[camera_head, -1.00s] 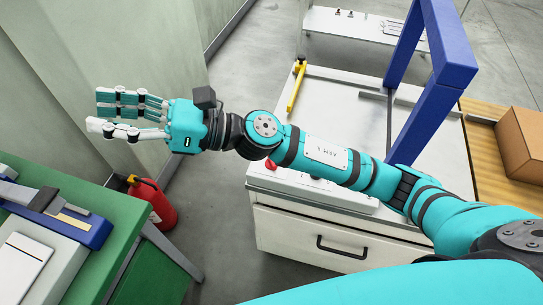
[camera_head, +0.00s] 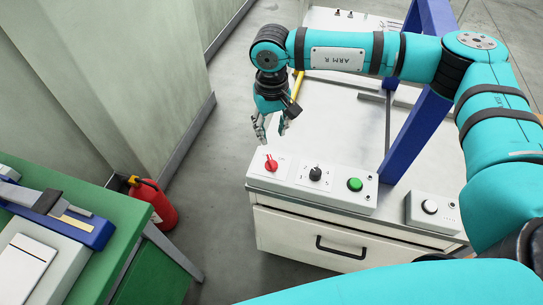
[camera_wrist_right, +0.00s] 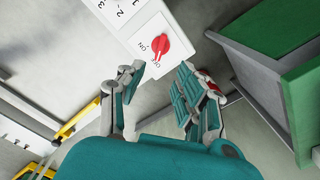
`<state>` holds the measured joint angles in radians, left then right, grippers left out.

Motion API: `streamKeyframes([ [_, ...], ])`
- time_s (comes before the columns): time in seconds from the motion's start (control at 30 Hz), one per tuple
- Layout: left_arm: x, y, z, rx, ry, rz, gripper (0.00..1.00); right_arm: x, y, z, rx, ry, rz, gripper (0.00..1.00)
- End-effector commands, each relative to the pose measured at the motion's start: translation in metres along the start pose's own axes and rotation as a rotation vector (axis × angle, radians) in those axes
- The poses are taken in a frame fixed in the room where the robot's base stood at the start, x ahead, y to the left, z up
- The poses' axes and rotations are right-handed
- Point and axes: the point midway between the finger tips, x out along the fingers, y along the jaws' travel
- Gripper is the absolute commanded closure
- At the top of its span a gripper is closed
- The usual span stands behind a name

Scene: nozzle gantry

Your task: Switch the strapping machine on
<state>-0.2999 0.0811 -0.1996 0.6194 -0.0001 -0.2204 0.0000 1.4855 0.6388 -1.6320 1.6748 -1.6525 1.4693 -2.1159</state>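The strapping machine is a white cabinet (camera_head: 330,115) with a blue arch (camera_head: 415,130) on top. A red rotary switch (camera_head: 271,163) sits at the left end of its control strip. My left gripper is not in view.
A green bench (camera_head: 110,215) and red canister (camera_head: 155,200) stand left.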

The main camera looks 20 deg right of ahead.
Motion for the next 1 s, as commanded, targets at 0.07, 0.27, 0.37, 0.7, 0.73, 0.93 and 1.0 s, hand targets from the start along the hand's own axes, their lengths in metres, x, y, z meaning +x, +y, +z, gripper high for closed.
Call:
streamKeyframes([
  [0.07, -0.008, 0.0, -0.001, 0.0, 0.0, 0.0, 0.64, 0.017, 0.0, 0.001, 0.0, -0.005, 0.001, 0.65],
  [0.27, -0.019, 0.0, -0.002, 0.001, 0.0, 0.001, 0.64, 0.06, -0.001, 0.002, 0.001, -0.005, 0.0, 0.65],
  [0.37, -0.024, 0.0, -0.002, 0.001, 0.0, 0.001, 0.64, 0.081, -0.001, 0.001, 0.001, -0.003, -0.001, 0.65],
  [0.7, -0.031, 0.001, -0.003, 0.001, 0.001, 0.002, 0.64, 0.121, -0.002, 0.001, 0.0, -0.001, -0.003, 0.65],
  [0.73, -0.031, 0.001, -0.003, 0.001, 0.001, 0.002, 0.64, 0.122, -0.002, 0.001, 0.0, -0.001, -0.003, 0.65],
  [0.93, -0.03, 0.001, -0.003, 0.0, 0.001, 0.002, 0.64, 0.124, -0.002, 0.001, 0.0, 0.0, -0.003, 0.65],
  [1.0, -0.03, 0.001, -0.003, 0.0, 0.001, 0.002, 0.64, 0.124, -0.002, 0.001, 0.0, 0.0, -0.003, 0.65],
])
